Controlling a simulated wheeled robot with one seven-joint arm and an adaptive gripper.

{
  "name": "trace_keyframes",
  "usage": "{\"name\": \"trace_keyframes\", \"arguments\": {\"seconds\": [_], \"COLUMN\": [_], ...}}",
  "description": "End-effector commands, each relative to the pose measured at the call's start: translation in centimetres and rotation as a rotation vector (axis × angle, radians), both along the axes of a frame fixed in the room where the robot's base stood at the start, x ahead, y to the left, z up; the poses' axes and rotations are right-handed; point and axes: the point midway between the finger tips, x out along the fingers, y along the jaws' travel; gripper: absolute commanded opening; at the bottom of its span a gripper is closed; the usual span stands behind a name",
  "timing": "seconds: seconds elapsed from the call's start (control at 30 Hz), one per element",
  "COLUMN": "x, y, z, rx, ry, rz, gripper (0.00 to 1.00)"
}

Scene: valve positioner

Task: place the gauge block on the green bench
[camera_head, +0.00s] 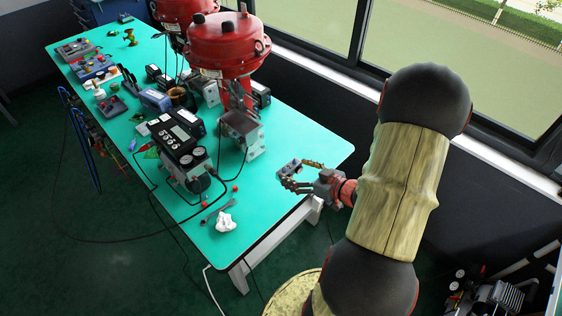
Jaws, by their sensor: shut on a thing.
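The green bench (299,150) runs diagonally from the upper left to the middle, with a bare strip at its near right end. My gripper (294,176) is at the end of my arm, over or beside the bench's right edge. It is shut on the gauge block (289,168), a small grey piece with dark round marks. The fingers partly hide the block. From this one view I cannot tell how high the block is above the bench top, but I see no clear contact.
A red valve actuator (228,43) stands on the bench left of my gripper. A black device with gauges (181,146), a wrench (219,211) and a crumpled white cloth (226,222) lie further left. Bare green surface shows around my gripper. A window wall (330,75) bounds the back.

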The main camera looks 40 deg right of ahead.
Motion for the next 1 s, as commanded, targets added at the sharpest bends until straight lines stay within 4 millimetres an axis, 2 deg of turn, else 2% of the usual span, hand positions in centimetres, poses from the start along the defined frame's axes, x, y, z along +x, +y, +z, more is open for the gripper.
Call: {"name": "trace_keyframes", "arguments": {"seconds": [0.03, 0.23, 0.4, 0.53, 0.77, 1.0], "x": [1.1, 4.9, 7.0, 8.0, 8.8, 9.2], "y": [-0.6, -3.0, -4.4, -5.2, -5.7, -5.9], "z": [-0.9, -2.9, -5.9, -7.2, -8.2, -11.5], "rx": [-0.001, -0.002, 0.001, 0.000, 0.000, 0.000], "ry": [-0.002, -0.002, -0.001, -0.001, -0.001, -0.001], "rz": [0.005, 0.004, 0.003, 0.001, 0.001, 0.000], "gripper": [0.40, 0.40, 0.40, 0.40, 0.40, 0.40]}}
